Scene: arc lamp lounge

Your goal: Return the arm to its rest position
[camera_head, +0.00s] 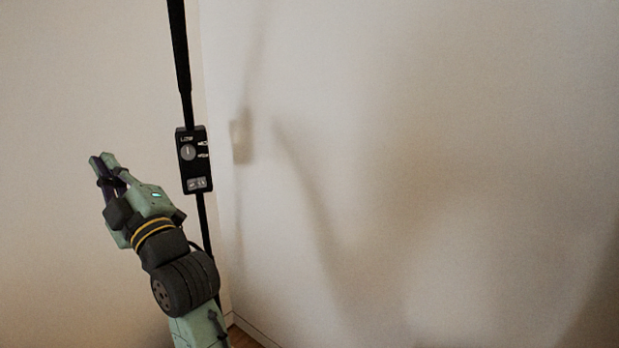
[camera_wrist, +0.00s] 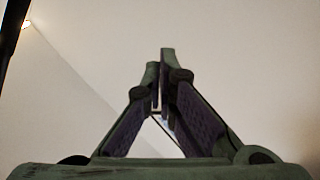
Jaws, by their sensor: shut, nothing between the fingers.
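My gripper (camera_head: 103,161) is at the left of the head view, at the end of my green and black arm, pointing up and to the left. It is shut and empty. In the wrist view the two fingers of my gripper (camera_wrist: 161,58) come together at their tips with nothing between them.
A black lamp pole (camera_head: 180,60) stands just right of my gripper in the head view, with a black control box (camera_head: 194,160) on it. It seems to show as a dark bar (camera_wrist: 13,40) in the wrist view. Pale walls (camera_head: 420,130) meet behind it.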

